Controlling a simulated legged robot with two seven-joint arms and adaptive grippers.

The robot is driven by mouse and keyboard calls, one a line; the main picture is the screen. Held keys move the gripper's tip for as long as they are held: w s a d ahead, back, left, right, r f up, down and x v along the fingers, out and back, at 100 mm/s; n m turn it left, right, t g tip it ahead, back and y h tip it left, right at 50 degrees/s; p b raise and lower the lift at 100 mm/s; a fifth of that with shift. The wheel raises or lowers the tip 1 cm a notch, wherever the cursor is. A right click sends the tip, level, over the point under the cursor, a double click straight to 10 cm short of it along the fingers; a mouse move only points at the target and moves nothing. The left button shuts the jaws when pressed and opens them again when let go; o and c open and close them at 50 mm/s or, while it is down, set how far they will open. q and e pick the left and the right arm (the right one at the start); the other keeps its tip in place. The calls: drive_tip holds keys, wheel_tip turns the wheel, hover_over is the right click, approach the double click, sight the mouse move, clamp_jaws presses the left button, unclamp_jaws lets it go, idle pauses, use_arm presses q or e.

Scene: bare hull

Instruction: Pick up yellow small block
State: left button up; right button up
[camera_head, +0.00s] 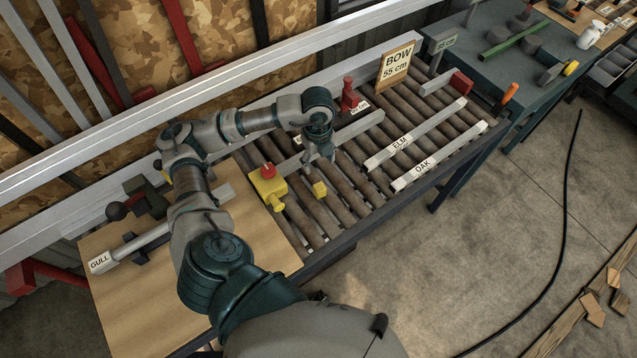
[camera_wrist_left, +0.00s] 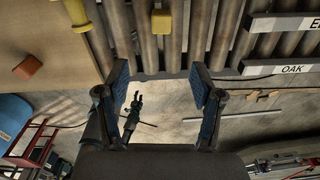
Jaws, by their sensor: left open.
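The yellow small block (camera_head: 319,189) sits on the roller conveyor in the head view. In the left wrist view it shows near the top edge (camera_wrist_left: 161,21), beyond the fingertips. My left gripper (camera_head: 319,153) hangs above the rollers, apart from the block and a little behind it. In the left wrist view its two blue-padded fingers (camera_wrist_left: 160,88) are spread wide, with nothing between them. A dark claw-like shape (camera_wrist_left: 131,112) below may be my right gripper; its jaws are unclear.
A larger yellow piece (camera_head: 267,188) with a red knob stands just left of the block. Grey bars labelled ELM (camera_head: 415,135) and OAK (camera_head: 438,156) lie to the right. A red piece (camera_head: 349,96) and the BOW sign (camera_head: 396,65) stand behind. A wooden board (camera_head: 140,290) is at left.

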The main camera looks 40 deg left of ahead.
use_arm(q)
approach(319, 186)
drive_tip(key=shift+s+d+f+y, duration=0.2)
drive_tip(key=shift+s+d+y, duration=0.1)
drive_tip(key=shift+s+d, duration=0.15)
drive_tip(key=f, duration=0.3)
drive_tip(key=f+p, duration=0.1)
drive_tip(key=f, duration=0.1)
drive_tip(key=shift+w+a+f, duration=0.1)
drive_tip(key=shift+a+f, duration=0.2)
drive_tip(key=shift+a, duration=0.1)
drive_tip(key=shift+a+f, duration=0.15)
drive_tip(key=shift+f, duration=0.2)
drive_tip(key=f, duration=0.4)
drive_tip(key=shift+w+d+f+p, duration=0.15)
drive_tip(key=shift+w+d+p, duration=0.25)
drive_tip(key=shift+d+f, duration=0.1)
drive_tip(key=shift+f, duration=0.1)
drive_tip(key=c, duration=0.7)
drive_tip(key=shift+a, duration=0.25)
drive_tip(key=c, duration=0.5)
drive_tip(key=shift+c, duration=0.2)
use_arm(e)
drive_tip(key=shift+d+r, duration=0.45)
drive_tip(key=shift+r, duration=0.4)
